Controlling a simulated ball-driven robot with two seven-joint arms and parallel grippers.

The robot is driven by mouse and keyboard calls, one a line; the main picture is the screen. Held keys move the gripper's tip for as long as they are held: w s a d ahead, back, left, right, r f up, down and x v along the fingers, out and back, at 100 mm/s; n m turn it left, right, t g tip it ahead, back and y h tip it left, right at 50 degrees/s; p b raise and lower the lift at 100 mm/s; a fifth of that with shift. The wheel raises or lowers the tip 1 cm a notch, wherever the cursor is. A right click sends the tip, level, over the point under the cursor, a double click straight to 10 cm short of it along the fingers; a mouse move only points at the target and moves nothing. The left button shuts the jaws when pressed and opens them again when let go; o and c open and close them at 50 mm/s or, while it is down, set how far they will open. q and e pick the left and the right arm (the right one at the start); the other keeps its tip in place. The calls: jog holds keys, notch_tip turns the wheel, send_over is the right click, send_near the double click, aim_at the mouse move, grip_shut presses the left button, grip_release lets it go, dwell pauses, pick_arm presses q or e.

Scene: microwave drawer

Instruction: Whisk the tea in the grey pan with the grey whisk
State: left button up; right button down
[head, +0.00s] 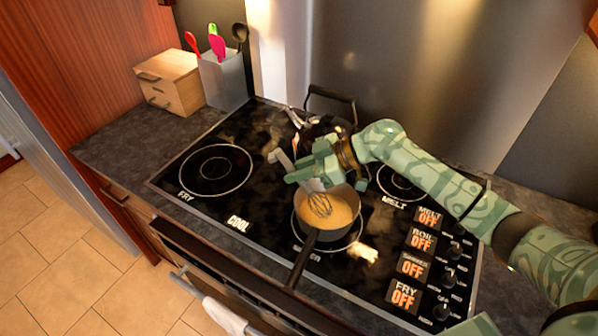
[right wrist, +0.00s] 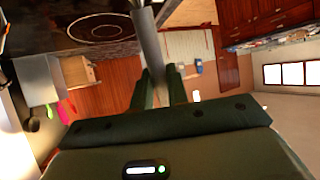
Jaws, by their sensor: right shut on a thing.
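The grey pan (head: 352,205) stands on the front right burner of the stove, its dark handle pointing toward the front edge. Light orange-brown tea (head: 341,217) fills its inside. The grey whisk (head: 320,204) has its wire head down in the pan, at or in the tea; how deep I cannot tell. My right gripper (head: 301,174) is above the pan's back left rim, shut on the whisk's handle, which sticks out tilted up and left. In the right wrist view the grey handle (right wrist: 149,42) runs between the two fingers. My left gripper is not in view.
A dark kettle-like object (head: 330,110) with a black handle stands behind my right gripper. The burner marked FRY (head: 215,169) is empty. Knobs with OFF labels (head: 411,265) line the right. A utensil holder (head: 223,80) and small wooden drawer box (head: 170,82) stand back left.

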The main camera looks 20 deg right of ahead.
aim_at(275, 151)
jog(key=shift+w+a+r+p, duration=0.3)
jog(key=shift+a+r+p, duration=0.55)
jog(key=shift+r, duration=0.5)
jog(key=shift+w+a+r+p, duration=0.25)
jog(key=shift+a+r+p, duration=0.3)
jog(key=shift+r+p, duration=0.7)
jog(key=shift+w+a+r+p, duration=0.3)
jog(key=shift+a+r+p, duration=0.45)
jog(key=shift+r, duration=0.7)
jog(key=shift+r, duration=0.1)
notch_tip(275, 151, up, 4)
jog(key=p, duration=0.3)
